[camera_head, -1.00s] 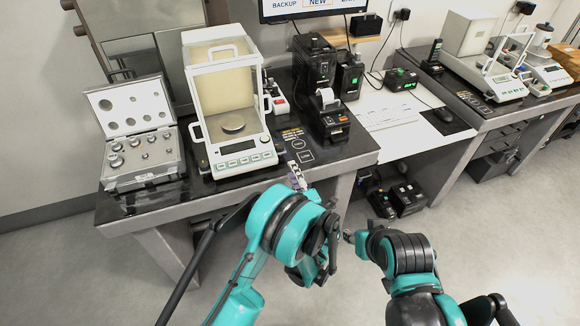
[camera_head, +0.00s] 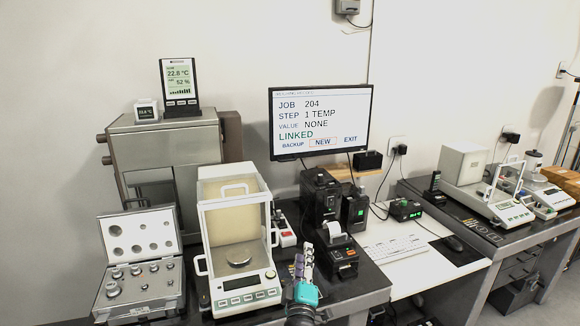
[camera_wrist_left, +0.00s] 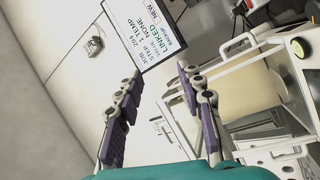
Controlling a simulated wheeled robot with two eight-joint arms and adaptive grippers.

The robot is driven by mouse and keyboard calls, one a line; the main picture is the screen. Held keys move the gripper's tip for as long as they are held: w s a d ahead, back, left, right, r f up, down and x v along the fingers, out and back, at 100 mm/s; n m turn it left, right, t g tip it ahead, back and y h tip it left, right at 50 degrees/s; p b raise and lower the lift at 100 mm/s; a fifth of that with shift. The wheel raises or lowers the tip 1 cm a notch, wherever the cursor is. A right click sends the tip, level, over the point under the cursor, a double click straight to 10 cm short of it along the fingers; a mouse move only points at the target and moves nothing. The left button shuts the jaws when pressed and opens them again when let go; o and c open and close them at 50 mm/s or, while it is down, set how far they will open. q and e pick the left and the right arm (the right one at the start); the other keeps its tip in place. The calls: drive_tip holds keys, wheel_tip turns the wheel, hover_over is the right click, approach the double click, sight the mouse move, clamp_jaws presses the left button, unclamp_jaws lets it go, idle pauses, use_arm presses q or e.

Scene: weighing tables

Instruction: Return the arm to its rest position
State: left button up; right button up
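My left gripper (camera_head: 304,258) shows at the lower middle of the head view, pointing up in front of the label printer, with its teal wrist at the picture's bottom. In the left wrist view the same gripper (camera_wrist_left: 158,78) has its two purple-padded fingers spread apart. Nothing is between them; the monitor and the wall show beyond. My right gripper and right arm are not in the head view.
The balance (camera_head: 236,240) stands left of my left gripper, and the open weight case (camera_head: 140,262) is farther left. The monitor (camera_head: 320,122) reads "JOB 204, STEP 1 TEMP, VALUE NONE, LINKED". The printer (camera_head: 341,258) is close beside the gripper. A keyboard (camera_head: 394,248) lies to the right.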

use_arm(q)
drive_tip(key=s+a+r+m+g+h, duration=0.3)
drive_tip(key=s+a+m+g+h, duration=0.15)
drive_tip(key=s+m, duration=0.4)
drive_tip(key=s+a+f+m+g+y, duration=0.2)
drive_tip(key=s+a+f, duration=0.4)
drive_tip(key=s, duration=0.5)
drive_tip(key=s+a+f+m+g+y, duration=0.1)
drive_tip(key=s+a+f+g+y, duration=0.3)
drive_tip(key=s+a, duration=0.6)
wheel_tip(320, 180, down, 3)
drive_tip(key=a+g, duration=0.1)
drive_tip(key=g, duration=0.1)
drive_tip(key=shift+s+f+m+g, duration=0.2)
drive_tip(key=shift+s+m+g, duration=0.15)
